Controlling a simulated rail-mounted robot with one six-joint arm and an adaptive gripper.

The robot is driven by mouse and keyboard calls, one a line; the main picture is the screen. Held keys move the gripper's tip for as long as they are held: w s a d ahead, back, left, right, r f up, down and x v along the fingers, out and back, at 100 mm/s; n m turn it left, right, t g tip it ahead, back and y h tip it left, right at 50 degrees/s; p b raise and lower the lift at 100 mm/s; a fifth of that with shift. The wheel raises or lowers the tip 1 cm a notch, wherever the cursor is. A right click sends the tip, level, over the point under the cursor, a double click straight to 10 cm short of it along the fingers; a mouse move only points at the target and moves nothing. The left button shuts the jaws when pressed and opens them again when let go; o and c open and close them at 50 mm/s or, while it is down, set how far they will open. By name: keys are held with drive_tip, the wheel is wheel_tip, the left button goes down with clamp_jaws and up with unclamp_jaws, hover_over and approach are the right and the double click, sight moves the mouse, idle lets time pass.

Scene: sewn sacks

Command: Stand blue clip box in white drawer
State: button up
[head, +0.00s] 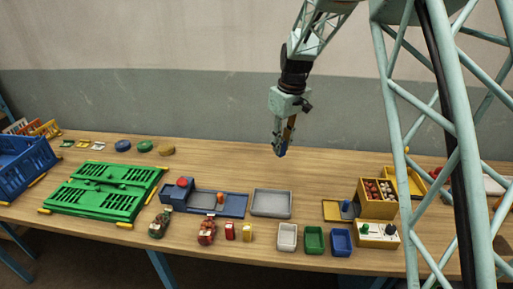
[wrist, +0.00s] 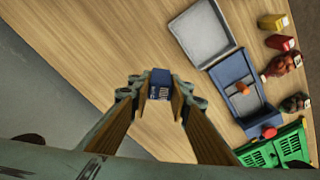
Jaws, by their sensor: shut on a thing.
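The blue clip box (head: 281,151) is a small dark blue block held at the tips of my gripper (head: 284,143), above the bare back middle of the table. In the wrist view the blue box (wrist: 160,78) sits between the fingertips, with pale print on one side. My gripper (wrist: 159,94) is shut on it. The white drawer (head: 287,238) is a small open bin at the table's front edge, left of a green bin (head: 314,241) and a blue bin (head: 340,242). It looks empty and is well apart from my gripper. I cannot make it out in the wrist view.
A grey tray (head: 271,203) lies behind the white drawer. A blue holder (head: 223,204) with red and orange parts is left of it. A green slotted crate (head: 101,192) lies further left. The back middle table is clear.

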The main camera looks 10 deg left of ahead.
drive_tip(key=s+d+m+b, duration=0.2)
drive_tip(key=d+m, duration=0.4)
drive_tip(key=d, duration=2.5)
drive_tip(key=shift+d+m+t+h+b, duration=0.3)
drive_tip(key=shift+m+b, duration=0.1)
drive_tip(key=shift+b, duration=0.25)
drive_tip(key=shift+s+d, duration=0.1)
